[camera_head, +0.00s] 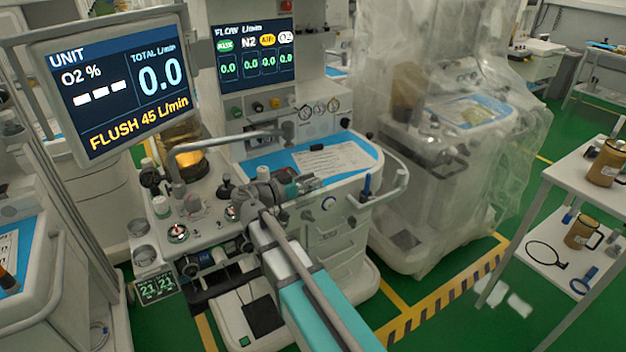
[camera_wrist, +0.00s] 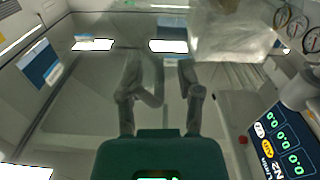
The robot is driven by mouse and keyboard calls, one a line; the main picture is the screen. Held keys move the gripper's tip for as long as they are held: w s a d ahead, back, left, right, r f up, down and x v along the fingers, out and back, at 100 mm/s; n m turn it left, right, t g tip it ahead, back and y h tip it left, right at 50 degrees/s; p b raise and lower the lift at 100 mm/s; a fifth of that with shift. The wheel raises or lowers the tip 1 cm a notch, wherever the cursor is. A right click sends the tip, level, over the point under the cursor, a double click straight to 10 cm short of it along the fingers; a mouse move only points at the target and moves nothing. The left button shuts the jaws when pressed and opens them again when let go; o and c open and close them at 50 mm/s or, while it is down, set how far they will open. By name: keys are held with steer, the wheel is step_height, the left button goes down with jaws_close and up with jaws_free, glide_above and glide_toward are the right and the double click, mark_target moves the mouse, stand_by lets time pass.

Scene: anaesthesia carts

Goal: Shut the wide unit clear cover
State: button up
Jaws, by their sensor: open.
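The anaesthesia unit (camera_head: 225,225) with the large "UNIT" screen (camera_head: 115,80) stands at centre left in the head view. I cannot surely pick out its clear cover. An amber-lit clear canister (camera_head: 188,158) sits behind the knobs, partly hidden by the screen and a rail. My arm reaches from the lower right over the unit's front, and my gripper (camera_head: 306,182) is above the worktop near the blue mat. In the wrist view my gripper (camera_wrist: 160,82) has its two fingers apart, with nothing visible between them. A hazy grey area lies beyond them; I cannot tell whether it is the cover.
A flow display (camera_head: 255,52) and gauges stand behind the worktop. A bent rail (camera_head: 225,137) crosses near my gripper. A plastic-draped machine (camera_head: 460,150) stands to the right. A white shelf cart (camera_head: 590,185) with brown jugs is at the far right. Green floor lies between.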

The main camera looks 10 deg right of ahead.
steer(key=shift+d, duration=0.25)
jaws_close()
